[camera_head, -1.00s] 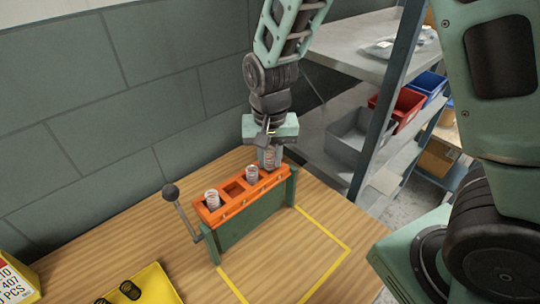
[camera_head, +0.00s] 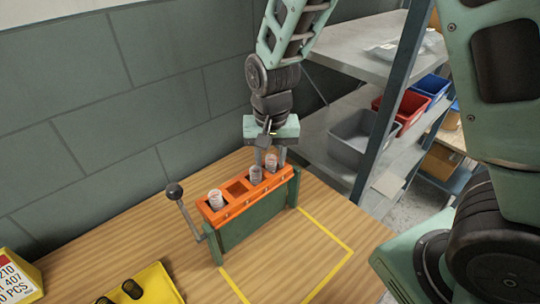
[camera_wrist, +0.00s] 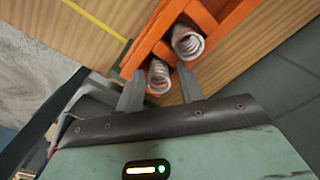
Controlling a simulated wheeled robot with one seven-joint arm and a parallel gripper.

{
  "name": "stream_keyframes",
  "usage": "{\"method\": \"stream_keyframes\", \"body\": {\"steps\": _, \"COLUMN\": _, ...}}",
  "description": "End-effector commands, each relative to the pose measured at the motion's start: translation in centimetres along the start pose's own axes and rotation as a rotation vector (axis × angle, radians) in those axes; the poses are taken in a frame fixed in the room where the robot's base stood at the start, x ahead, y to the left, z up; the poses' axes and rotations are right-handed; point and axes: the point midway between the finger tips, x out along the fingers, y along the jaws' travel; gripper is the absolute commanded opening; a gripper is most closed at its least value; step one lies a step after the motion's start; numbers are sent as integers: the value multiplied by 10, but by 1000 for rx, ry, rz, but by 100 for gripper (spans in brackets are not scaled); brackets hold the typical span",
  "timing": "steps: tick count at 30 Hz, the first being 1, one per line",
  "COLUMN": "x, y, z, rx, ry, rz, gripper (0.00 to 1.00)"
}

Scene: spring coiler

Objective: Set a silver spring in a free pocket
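The orange pocket block (camera_head: 225,213) sits on a green stand on the table. Silver springs stand in its left pocket (camera_head: 215,199), its third pocket (camera_head: 255,174) and its right-end pocket (camera_head: 271,162). The second pocket from the left (camera_head: 237,188) is empty. My gripper (camera_head: 271,157) is over the right end, its fingers apart on either side of the right-end spring. In the wrist view the fingers (camera_wrist: 160,70) are spread, with that spring (camera_wrist: 158,77) between them and clear of both. The neighbouring spring (camera_wrist: 187,43) stands beyond it.
A ball-ended lever (camera_head: 175,193) rises at the block's left end. A yellow tray (camera_head: 160,283) with dark coils lies at the front left, beside a yellow labelled box (camera_head: 15,278). A wall is behind. Shelving with a grey bin (camera_head: 355,137) stands right. Table inside the yellow outline is bare.

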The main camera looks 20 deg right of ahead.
Motion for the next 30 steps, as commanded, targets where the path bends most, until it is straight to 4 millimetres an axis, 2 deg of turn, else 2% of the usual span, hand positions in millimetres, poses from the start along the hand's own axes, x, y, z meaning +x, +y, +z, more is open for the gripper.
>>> {"method": "stream_keyframes", "body": {"steps": 1, "x": 14, "y": 11, "z": 4, "rx": 7, "ry": -18, "rz": 25, "gripper": 50}}
{"method": "stream_keyframes", "body": {"steps": 2, "x": 13, "y": 11, "z": 4, "rx": 7, "ry": -17, "rz": 25, "gripper": 50}}
{"method": "stream_keyframes", "body": {"steps": 5, "x": 6, "y": 10, "z": 3, "rx": 6, "ry": -15, "rz": 23, "gripper": 50}}
{"method": "stream_keyframes", "body": {"steps": 8, "x": -9, "y": 9, "z": 4, "rx": 5, "ry": -13, "rz": 20, "gripper": 50}}
{"method": "stream_keyframes", "body": {"steps": 21, "x": -117, "y": 1, "z": 3, "rx": 1, "ry": 3, "rz": 1, "gripper": 50}}
{"method": "stream_keyframes", "body": {"steps": 27, "x": -155, "y": 0, "z": 4, "rx": -1, "ry": 6, "rz": 0, "gripper": 50}}
{"method": "stream_keyframes", "body": {"steps": 30, "x": -166, "y": 0, "z": 4, "rx": 0, "ry": 5, "rz": -1, "gripper": 50}}
